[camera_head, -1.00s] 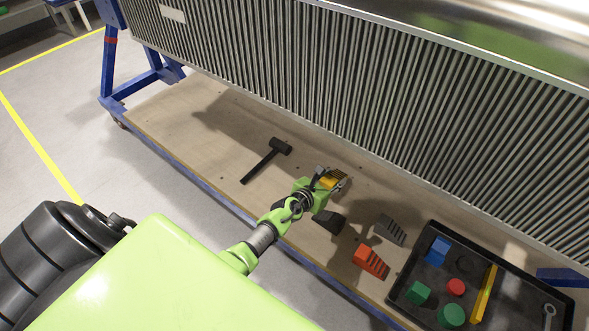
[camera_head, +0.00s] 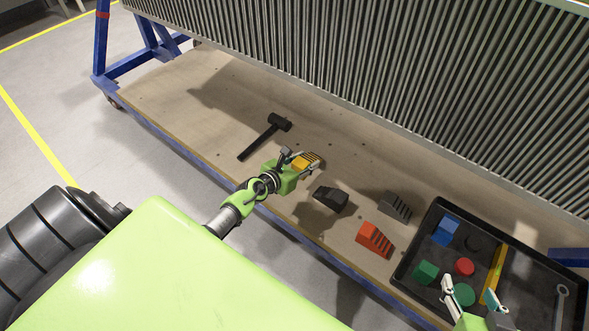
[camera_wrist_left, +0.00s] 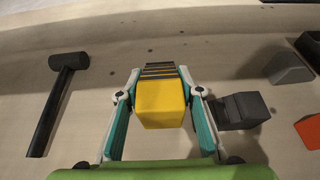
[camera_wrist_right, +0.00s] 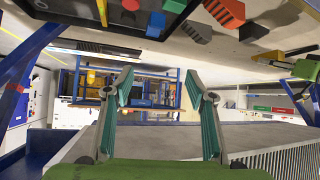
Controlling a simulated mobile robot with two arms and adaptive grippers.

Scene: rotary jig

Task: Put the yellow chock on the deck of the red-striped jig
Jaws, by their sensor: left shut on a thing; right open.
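The yellow chock (camera_head: 303,162), with black stripes on its sloped end, is between the fingers of my left gripper (camera_head: 305,158). In the left wrist view the chock (camera_wrist_left: 161,104) fills the space between the two teal-padded fingers, which are shut on it. It appears above the wooden board; I cannot tell the gap. My right gripper (camera_head: 474,290) is open and empty, seen over the tray; it also shows in the right wrist view (camera_wrist_right: 161,88). A blue post (camera_head: 103,40) at the upper left bears a red band. I cannot make out a jig deck with certainty.
A black mallet (camera_head: 266,136) lies left of the chock. A black chock (camera_head: 330,198), a grey one (camera_head: 394,205) and an orange-red one (camera_head: 374,238) lie to the right. A dark tray (camera_head: 412,240) holds blocks and discs. A ribbed panel (camera_head: 350,70) stands behind.

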